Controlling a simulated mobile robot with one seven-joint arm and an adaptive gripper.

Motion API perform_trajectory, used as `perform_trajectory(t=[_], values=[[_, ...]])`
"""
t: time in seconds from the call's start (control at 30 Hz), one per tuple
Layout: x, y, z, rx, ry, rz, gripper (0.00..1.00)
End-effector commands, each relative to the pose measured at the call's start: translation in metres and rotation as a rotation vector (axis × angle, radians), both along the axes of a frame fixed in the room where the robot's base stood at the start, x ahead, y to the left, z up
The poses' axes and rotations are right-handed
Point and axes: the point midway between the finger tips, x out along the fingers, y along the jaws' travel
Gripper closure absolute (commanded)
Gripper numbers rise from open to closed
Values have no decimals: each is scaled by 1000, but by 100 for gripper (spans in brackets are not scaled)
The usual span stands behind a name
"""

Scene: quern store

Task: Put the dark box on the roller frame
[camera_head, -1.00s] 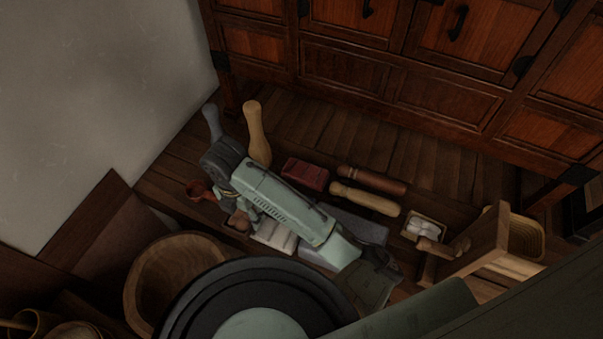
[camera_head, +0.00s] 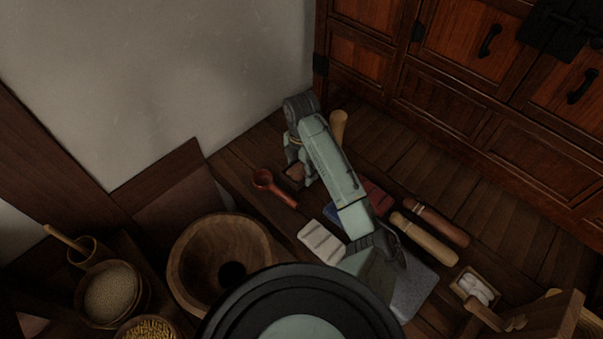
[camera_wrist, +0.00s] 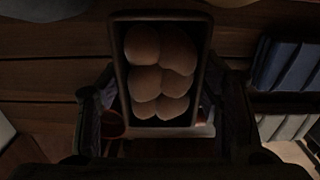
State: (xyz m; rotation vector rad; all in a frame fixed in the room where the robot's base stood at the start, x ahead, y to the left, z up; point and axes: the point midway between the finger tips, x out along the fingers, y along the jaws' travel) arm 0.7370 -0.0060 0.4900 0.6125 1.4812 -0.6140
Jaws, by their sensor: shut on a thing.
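The dark box (camera_wrist: 160,16) is a dark, open-topped tray holding several rounded brown lumps. My gripper (camera_wrist: 166,112) has a finger on each side of it and is shut on it. In the head view my gripper (camera_head: 297,160) is at the shelf's far left, and a small part of the box (camera_head: 296,173) shows below it. The wooden frame with round rollers (camera_head: 550,318), which looks like the roller frame, stands at the lower right, partly cut off. I cannot tell whether the box is clear of the shelf.
A red ladle (camera_head: 272,186) lies close left of the box. A white ribbed block (camera_head: 321,242), wooden rods (camera_head: 424,238), a grey slab (camera_head: 412,290) and a small tray of white pieces (camera_head: 474,286) lie towards the frame. A chest (camera_head: 470,70) closes off the back.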

Motion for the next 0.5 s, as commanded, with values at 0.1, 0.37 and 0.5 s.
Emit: perform_trajectory(t=[0.1, 0.37, 0.5], values=[[3, 0, -4, 1, 1, -1, 71], [2, 0, -35, 1, 1, 0, 71], [2, 0, -36, 1, -1, 1, 71]])
